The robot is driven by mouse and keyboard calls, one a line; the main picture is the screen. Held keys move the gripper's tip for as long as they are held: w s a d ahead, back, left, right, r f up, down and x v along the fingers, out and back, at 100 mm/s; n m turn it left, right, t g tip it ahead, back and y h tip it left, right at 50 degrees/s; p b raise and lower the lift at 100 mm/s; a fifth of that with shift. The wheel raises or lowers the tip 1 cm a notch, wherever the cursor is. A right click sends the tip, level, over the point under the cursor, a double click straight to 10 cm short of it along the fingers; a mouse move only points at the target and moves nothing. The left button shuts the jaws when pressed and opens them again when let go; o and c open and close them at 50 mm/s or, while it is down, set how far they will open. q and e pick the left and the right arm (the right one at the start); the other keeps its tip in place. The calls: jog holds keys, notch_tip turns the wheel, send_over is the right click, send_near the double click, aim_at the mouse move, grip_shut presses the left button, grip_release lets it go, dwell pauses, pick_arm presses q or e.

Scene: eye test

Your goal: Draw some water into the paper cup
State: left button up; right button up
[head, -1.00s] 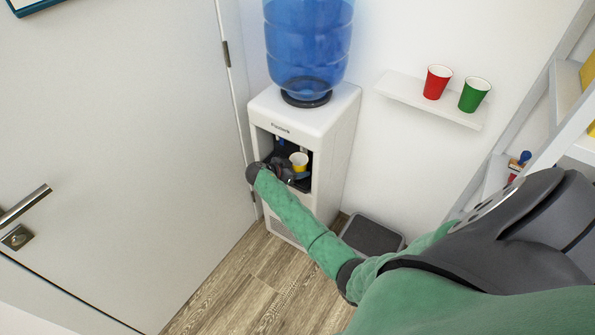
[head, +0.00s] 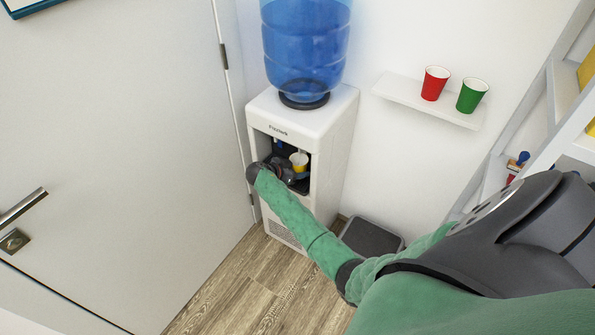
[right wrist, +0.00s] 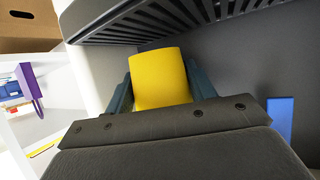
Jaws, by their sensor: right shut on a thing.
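A yellow paper cup (head: 299,160) is inside the recess of the white water dispenser (head: 338,125), under its taps. My right gripper (head: 291,172) reaches into the recess and is shut on the cup. In the right wrist view the yellow cup (right wrist: 160,80) sits between the two fingers of my right gripper (right wrist: 162,88). A blue water bottle (head: 306,45) stands upside down on the dispenser. My left gripper is not in view.
A red cup (head: 434,83) and a green cup (head: 471,96) stand on a small white wall shelf (head: 399,89). A dark pedal bin (head: 371,238) is beside the dispenser. A door (head: 110,130) is at left, a shelf unit (head: 530,125) at right.

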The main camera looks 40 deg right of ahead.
jog(key=shift+w+d, duration=0.2)
jog(key=shift+d, duration=0.25)
jog(key=shift+a, duration=0.1)
dwell(1.6)
jog(key=shift+s+a, duration=0.3)
jog(key=shift+a, duration=0.45)
jog(key=shift+s+a, duration=0.35)
jog(key=shift+a, duration=0.4)
jog(key=shift+s+a, duration=0.3)
jog(key=shift+a, duration=0.45)
jog(key=shift+a, duration=0.1)
jog(key=shift+s+a, duration=0.65)
jog(key=shift+a, duration=0.85)
jog(key=shift+s+a, duration=0.65)
jog(key=shift+a, duration=0.85)
jog(key=shift+s+a, duration=0.65)
jog(key=shift+a, duration=0.85)
